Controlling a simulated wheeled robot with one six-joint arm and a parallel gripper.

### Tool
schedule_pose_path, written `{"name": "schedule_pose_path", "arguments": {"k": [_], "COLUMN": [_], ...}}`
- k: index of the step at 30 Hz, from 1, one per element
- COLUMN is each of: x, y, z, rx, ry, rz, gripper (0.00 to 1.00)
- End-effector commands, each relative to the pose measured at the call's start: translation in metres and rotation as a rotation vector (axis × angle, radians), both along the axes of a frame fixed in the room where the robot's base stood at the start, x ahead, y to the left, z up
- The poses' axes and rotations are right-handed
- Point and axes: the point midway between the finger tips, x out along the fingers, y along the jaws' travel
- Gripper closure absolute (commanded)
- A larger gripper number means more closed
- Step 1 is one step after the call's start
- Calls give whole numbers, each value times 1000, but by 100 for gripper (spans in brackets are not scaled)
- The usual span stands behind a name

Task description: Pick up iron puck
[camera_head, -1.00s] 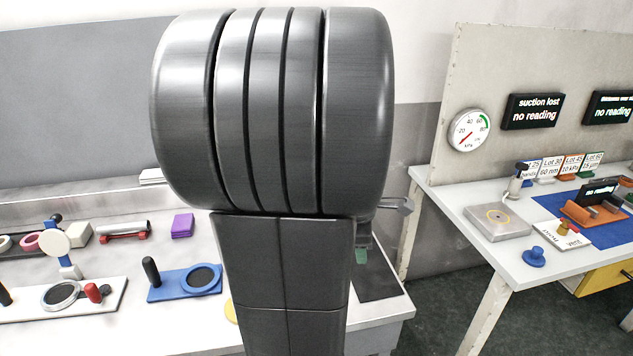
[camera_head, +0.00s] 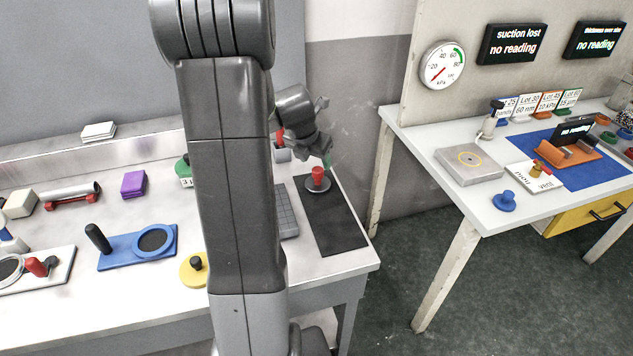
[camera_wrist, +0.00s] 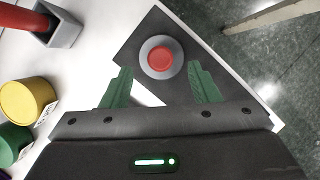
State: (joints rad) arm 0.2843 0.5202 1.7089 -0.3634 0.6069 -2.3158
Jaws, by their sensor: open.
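The puck that looks like the iron one is a grey disc with a red knob (camera_head: 318,181), standing on a dark mat (camera_head: 335,228) at the right end of the left bench. In the wrist view the same puck (camera_wrist: 160,57) lies ahead of my gripper (camera_wrist: 161,75), roughly centred between the two green fingers. The fingers are apart with nothing held. In the head view my gripper (camera_head: 322,155) is just above and behind the puck, partly seen.
A grey grid plate (camera_head: 286,212) lies left of the mat. A yellow disc with a black knob (camera_head: 195,269) and a blue fixture (camera_head: 140,247) are further left. In the wrist view a grey holder with a red rod (camera_wrist: 62,28) and a yellow cylinder (camera_wrist: 27,100) are at left.

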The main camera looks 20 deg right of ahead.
Motion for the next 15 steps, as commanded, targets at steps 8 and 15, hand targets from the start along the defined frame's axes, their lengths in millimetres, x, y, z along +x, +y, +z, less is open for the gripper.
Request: {"name": "schedule_pose_path", "arguments": {"k": [8, 15], "x": [7, 13], "y": [-7, -15], "z": [-24, -52], "rx": [-1, 0], "ry": [-1, 3], "rz": [0, -1], "gripper": [45, 45]}}
